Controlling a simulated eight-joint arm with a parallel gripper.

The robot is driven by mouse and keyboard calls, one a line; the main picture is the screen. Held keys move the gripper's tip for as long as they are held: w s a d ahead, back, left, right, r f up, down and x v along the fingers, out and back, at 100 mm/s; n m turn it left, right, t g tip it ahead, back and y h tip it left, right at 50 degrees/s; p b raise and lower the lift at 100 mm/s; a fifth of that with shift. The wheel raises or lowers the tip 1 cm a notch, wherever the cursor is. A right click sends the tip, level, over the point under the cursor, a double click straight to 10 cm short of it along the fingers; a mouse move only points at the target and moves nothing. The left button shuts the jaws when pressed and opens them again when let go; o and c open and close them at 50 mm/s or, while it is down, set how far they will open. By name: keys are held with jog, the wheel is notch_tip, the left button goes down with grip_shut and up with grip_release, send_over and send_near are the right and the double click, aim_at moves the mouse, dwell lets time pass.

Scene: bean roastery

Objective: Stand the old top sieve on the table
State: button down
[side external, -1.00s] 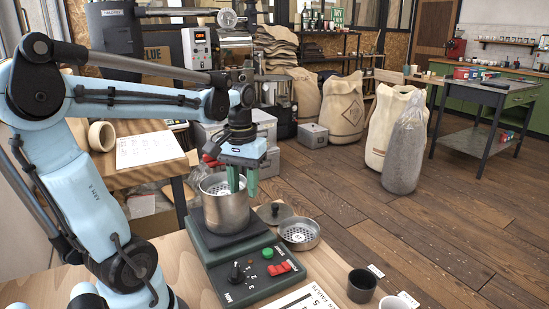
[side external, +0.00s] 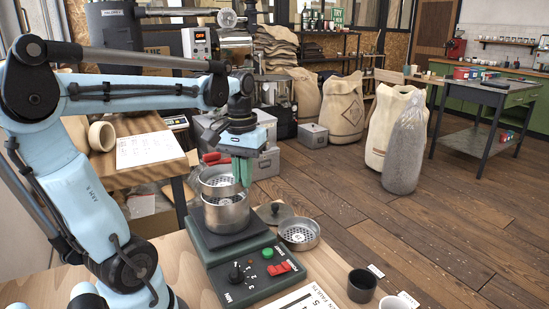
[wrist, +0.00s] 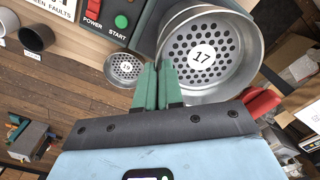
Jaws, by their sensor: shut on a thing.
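My gripper (side external: 241,175) is shut on the wall of the old top sieve (side external: 212,186). It holds this shallow metal sieve a little above the sieve stack (side external: 227,216) on the green shaker (side external: 237,262). In the wrist view, the green fingers (wrist: 164,84) pinch the near rim of the held sieve (wrist: 240,62), whose perforated floor bears a white label reading 17. Another sieve (side external: 299,235) sits on the table (side external: 180,259) right of the shaker; it also shows in the wrist view (wrist: 125,69), its label too small to read.
A dark lid (side external: 272,213) lies beside the table sieve. A dark cup (side external: 361,286) and a white cup (side external: 393,303) stand at the front right. A printed sheet (side external: 305,300) lies in front of the shaker. Table room shows left of the shaker.

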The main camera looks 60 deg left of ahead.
jog(key=d+r, duration=0.8)
jog(key=d, duration=0.4)
jog(key=w+d+f+m, duration=0.1)
jog(key=w+d+f, duration=0.4)
jog(key=d+f, duration=0.25)
jog(key=w+d+f, duration=0.4)
jog(key=d+f, duration=0.2)
jog(key=d, duration=0.3)
jog(key=w+a+f, duration=0.2)
jog(key=a, duration=0.1)
jog(key=w+a+f, duration=0.2)
jog(key=a, duration=0.1)
jog(key=w+a+f, duration=0.2)
jog(key=f, duration=0.1)
jog(key=shift+w+a, duration=0.4)
jog(key=shift+w+a+f, duration=0.2)
jog(key=shift+a+f, duration=0.05)
jog(key=shift+f, duration=1.95)
